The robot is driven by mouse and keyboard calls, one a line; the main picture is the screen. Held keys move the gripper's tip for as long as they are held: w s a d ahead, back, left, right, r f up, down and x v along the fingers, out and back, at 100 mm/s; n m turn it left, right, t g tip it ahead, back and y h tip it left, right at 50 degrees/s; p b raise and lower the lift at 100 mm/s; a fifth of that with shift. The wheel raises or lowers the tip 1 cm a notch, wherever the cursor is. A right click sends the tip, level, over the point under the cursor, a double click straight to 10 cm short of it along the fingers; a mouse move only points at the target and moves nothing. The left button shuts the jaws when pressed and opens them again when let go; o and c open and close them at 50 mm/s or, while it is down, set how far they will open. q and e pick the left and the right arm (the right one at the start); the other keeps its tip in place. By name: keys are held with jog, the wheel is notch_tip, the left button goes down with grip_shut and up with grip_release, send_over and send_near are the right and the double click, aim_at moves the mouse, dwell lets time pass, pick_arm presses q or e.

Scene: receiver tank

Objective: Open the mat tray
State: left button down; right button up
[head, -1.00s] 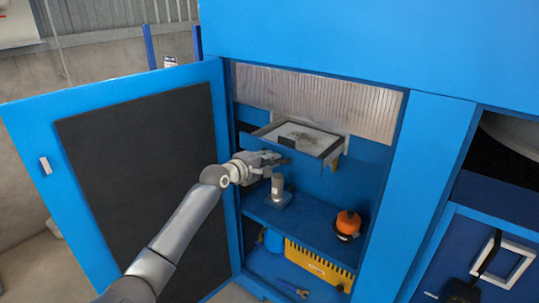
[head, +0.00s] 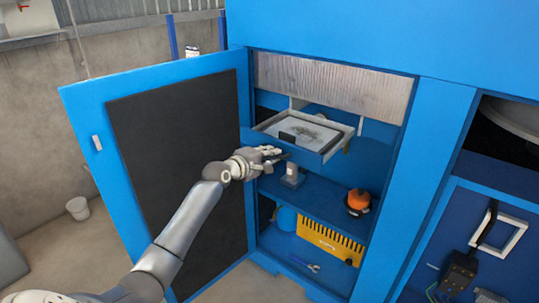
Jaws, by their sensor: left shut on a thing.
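The mat tray (head: 338,143) is a shallow blue-fronted drawer with a pale rim and a grey mat inside. It sits in the upper part of the open blue cabinet and juts out from it. A small dark piece (head: 287,137) shows at its front edge. My left gripper (head: 274,155) is at the left part of the tray's front, shut on the tray. The exact grip point is too small to make out. My right gripper is not in view.
The cabinet door (head: 75,115) stands wide open at left, beside my left arm. The shelf below holds a grey metal piece (head: 292,176) and an orange-and-black item (head: 358,201). A yellow slotted box (head: 325,242) is at the bottom. A pale square handle (head: 512,232) is at right.

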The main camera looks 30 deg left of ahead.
pick_arm(q)
jog(key=c, duration=1.5)
grip_release()
jog(key=v, duration=1.2)
jog(key=shift+d, duration=0.1)
